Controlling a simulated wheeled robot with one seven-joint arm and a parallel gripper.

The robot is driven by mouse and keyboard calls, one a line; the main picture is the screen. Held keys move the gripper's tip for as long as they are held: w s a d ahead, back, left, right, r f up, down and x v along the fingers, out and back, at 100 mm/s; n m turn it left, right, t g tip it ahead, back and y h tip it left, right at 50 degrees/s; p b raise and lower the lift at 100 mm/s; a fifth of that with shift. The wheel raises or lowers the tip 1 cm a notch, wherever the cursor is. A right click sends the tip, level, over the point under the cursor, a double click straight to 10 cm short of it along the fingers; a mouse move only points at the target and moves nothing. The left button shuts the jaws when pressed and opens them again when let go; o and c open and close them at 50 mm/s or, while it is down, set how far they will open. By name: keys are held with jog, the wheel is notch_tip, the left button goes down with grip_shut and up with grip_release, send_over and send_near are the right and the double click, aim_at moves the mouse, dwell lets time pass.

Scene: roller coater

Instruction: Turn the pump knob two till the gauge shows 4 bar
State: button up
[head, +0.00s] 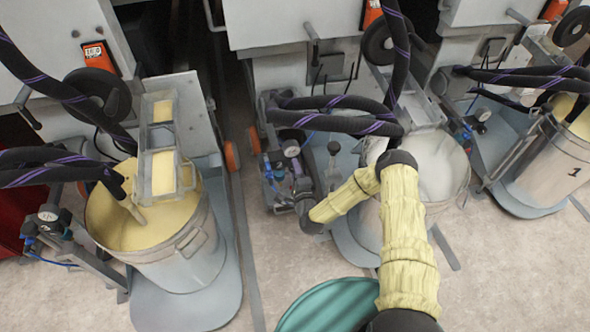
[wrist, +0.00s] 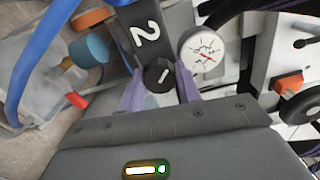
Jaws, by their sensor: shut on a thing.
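The pump knob two (wrist: 158,74) is a black round knob with a white line mark, below a dark plate with a white "2" (wrist: 146,32). My gripper (wrist: 160,80) has its two purple fingers on either side of the knob, shut on it. The white round gauge (wrist: 203,48) is just right of the knob in the wrist view. Its red needle shows, but its figures are too small to read. In the head view the gauge (head: 291,148) sits on the pump stand left of the middle bucket, and my gripper (head: 299,182) is close below it, partly hidden by my wrist.
The middle metal bucket (head: 440,170) holds white liquid and stands behind my yellow-sleeved arm. A bucket of yellow liquid (head: 150,225) is at left, another bucket (head: 545,165) at right. Dark hoses (head: 335,103) hang above the pump. A teal drum (head: 325,308) is in front.

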jog(key=shift+s+a, duration=0.1)
dwell(0.3)
jog(key=o, duration=1)
jog(key=shift+c, duration=0.2)
jog(key=p+v, duration=0.6)
jog(key=v, duration=1.1)
jog(key=shift+s, duration=0.15)
